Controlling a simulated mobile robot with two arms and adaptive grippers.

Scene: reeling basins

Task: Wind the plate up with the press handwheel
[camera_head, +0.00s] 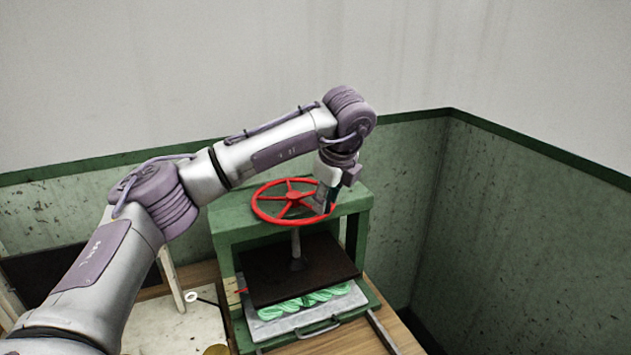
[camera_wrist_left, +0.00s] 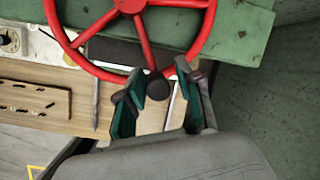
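The red press handwheel (camera_head: 290,202) lies flat on top of the green press frame (camera_head: 226,228). It also shows in the left wrist view (camera_wrist_left: 136,45), with a dark knob (camera_wrist_left: 158,85) on its near rim. The dark brown plate (camera_head: 292,268) hangs under the wheel on a grey spindle (camera_head: 296,247), just over green twisted skeins (camera_head: 306,303) on a grey tray (camera_head: 325,318). My left gripper (camera_head: 325,207) points down at the wheel's right rim. In the left wrist view its fingers (camera_wrist_left: 160,88) are apart with the knob between them and gaps beside it. My right gripper is out of view.
A wooden table (camera_head: 400,335) extends right of the press. Green and white walls (camera_head: 520,230) meet in a corner close behind and to the right. A white worktop (camera_head: 180,330) lies left. The left wrist view shows a wooden tray (camera_wrist_left: 35,103) with small dark bits.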

